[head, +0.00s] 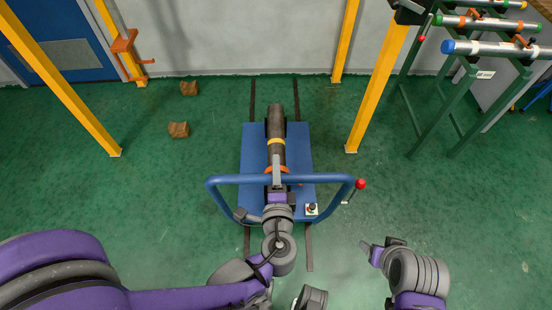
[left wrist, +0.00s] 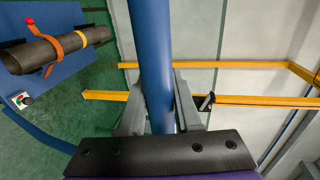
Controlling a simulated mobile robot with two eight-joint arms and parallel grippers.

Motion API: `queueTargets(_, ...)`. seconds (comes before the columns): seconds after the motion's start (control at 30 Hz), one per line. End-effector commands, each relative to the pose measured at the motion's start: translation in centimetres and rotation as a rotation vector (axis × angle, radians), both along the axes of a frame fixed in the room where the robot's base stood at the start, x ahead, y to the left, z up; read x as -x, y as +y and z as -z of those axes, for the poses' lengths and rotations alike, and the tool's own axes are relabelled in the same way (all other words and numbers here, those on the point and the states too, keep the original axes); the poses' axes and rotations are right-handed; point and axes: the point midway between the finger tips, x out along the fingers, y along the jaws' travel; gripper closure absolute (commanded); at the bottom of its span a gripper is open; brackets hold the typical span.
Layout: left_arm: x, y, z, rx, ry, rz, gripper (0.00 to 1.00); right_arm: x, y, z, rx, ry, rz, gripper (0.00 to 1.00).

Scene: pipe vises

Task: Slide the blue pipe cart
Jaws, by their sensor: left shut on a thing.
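The blue pipe cart (head: 254,150) stands on the green floor in the middle of the head view, over two dark floor rails. A dark pipe (head: 276,122) with a yellow band lies lengthwise on it, held by an orange strap. The cart's blue handle bar (head: 235,181) curves across its near end. My left gripper (head: 277,178) is shut on the middle of this bar; the left wrist view shows the bar (left wrist: 152,65) between the fingers. My right gripper (head: 376,250) hangs apart from the cart, at its lower right; its finger opening is unclear.
A red-knobbed lever (head: 360,184) sits by the handle's right end. Yellow posts (head: 372,95) stand right and left. A green rack (head: 436,112) with several pipes is at the upper right. Two brown blocks (head: 178,129) lie on the floor left of the cart.

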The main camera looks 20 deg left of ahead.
Motion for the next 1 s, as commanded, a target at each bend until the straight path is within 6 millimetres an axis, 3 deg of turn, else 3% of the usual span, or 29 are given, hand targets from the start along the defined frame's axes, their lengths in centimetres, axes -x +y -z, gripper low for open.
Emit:
queueTargets(0.4,0.49,-0.11,0.15,0.005,0.004,0.003,1.00,0.00,0.00,0.02,0.000,0.000,0.000,0.31)
queueTargets(0.43,0.49,-0.12,0.14,0.004,0.003,0.005,0.62,0.00,0.00,0.02,0.000,0.000,0.000,0.31)
queueTargets(0.57,0.44,-0.12,0.11,0.003,0.002,0.004,0.39,0.00,0.00,0.02,0.000,0.000,0.000,0.31)
queueTargets(1.0,1.20,-0.45,-0.17,0.002,0.002,0.006,0.38,-0.01,0.00,-0.09,0.000,0.000,0.000,0.31)
